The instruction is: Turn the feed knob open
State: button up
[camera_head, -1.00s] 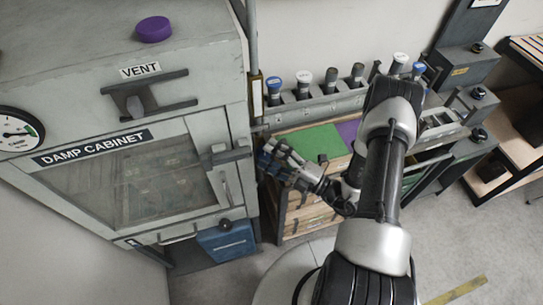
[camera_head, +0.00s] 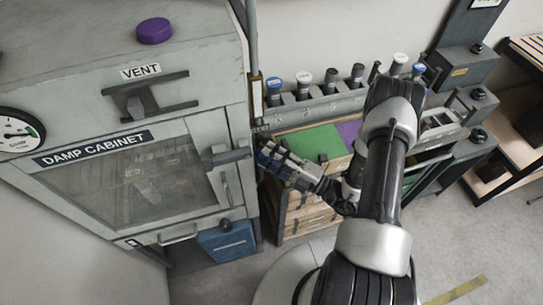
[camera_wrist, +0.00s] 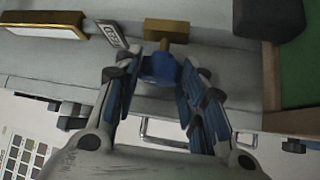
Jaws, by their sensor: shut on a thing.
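The blue feed knob (camera_wrist: 160,69) sits on a brass fitting (camera_wrist: 167,31) on a grey surface in the wrist view. A small label plate (camera_wrist: 112,33) stands to its left; its lettering is hard to read. My gripper (camera_wrist: 162,73) has its blue-padded fingers on both sides of the knob and is shut on it. In the head view my gripper (camera_head: 265,157) reaches to the right side of the damp cabinet (camera_head: 205,88). The knob cannot be made out there, and its opening state cannot be read.
A vertical pipe (camera_head: 252,45) runs along the cabinet's right edge. A wooden drawer unit with a green top (camera_head: 316,143) stands close right of the gripper. A rack of capped bottles (camera_head: 304,84) is behind. Open floor (camera_head: 455,240) lies at the lower right.

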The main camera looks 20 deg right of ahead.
jog(key=shift+r, duration=0.1)
jog(key=shift+a+r+n+g+h+p, duration=0.1)
jog(key=shift+r+n+g+h+p, duration=0.15)
jog(key=shift+n+g+h+p, duration=0.85)
jog(key=shift+a+r+n+g+h+p, duration=0.1)
jog(key=shift+r+n+g+h+p, duration=0.3)
jog(key=shift+n+h+p, duration=1.35)
jog(key=shift+a+r+n+g+h+p, duration=0.15)
jog(key=shift+n+g+h+p, duration=0.5)
jog(key=shift+p, duration=1.6)
jog(key=shift+d+g, duration=0.1)
jog(key=shift+g, duration=0.15)
jog(key=o, duration=1.1)
jog(key=shift+c, duration=0.2)
jog(key=v, duration=0.8)
